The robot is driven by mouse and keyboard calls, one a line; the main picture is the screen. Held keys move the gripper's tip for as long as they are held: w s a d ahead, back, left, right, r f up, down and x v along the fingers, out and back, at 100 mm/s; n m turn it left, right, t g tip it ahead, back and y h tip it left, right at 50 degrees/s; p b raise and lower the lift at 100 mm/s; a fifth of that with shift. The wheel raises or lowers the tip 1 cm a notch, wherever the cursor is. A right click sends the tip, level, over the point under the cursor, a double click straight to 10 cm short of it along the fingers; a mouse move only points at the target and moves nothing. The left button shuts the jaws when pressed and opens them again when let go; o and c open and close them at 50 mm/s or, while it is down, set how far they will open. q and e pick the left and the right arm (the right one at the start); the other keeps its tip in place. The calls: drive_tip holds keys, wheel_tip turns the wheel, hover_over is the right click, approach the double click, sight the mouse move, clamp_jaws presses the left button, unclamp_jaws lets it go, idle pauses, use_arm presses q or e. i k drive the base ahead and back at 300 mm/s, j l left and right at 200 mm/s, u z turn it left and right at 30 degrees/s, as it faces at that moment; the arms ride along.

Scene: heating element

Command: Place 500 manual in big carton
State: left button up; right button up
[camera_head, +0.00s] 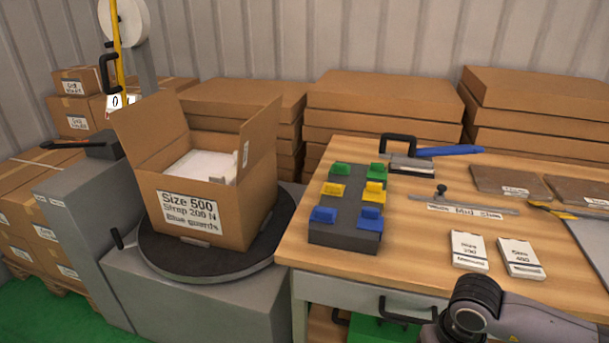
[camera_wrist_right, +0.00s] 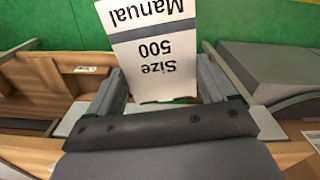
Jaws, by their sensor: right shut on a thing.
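The 500 manual (camera_wrist_right: 152,45) is a white booklet printed "Size 500 Manual", upside down in the right wrist view. My right gripper (camera_wrist_right: 163,88) is shut on it, with one finger at each side edge. The big carton (camera_head: 205,211) stands open on a dark round turntable in the head view, labelled "Size 500, Strap 200 N, Blue guards". White material shows inside it. The head view shows part of my right arm at the lower right, but not its gripper or the held manual. My left gripper is not in view.
The wooden workbench (camera_head: 430,262) holds two other manuals (camera_head: 468,250) (camera_head: 520,258), a block with coloured guards (camera_head: 345,214) and a strap tool (camera_head: 410,156). The carton's raised flaps border its opening. Stacked cartons (camera_head: 380,104) stand behind.

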sight(198, 178)
drive_tip(key=i+j, duration=0.15)
drive_tip(key=j, duration=0.35)
drive_tip(key=i+j+u, duration=0.15)
drive_tip(key=j, duration=0.3)
drive_tip(key=i+j, duration=0.25)
drive_tip(key=j, duration=0.25)
drive_tip(key=i+j+u, duration=0.15)
drive_tip(key=j, duration=0.3)
drive_tip(key=i+j, duration=0.25)
drive_tip(key=j, duration=0.2)
drive_tip(key=i+j+u, duration=0.15)
drive_tip(key=j, duration=0.3)
drive_tip(key=i+j, duration=0.3)
drive_tip(key=j+u, duration=0.05)
drive_tip(key=j, duration=0.05)
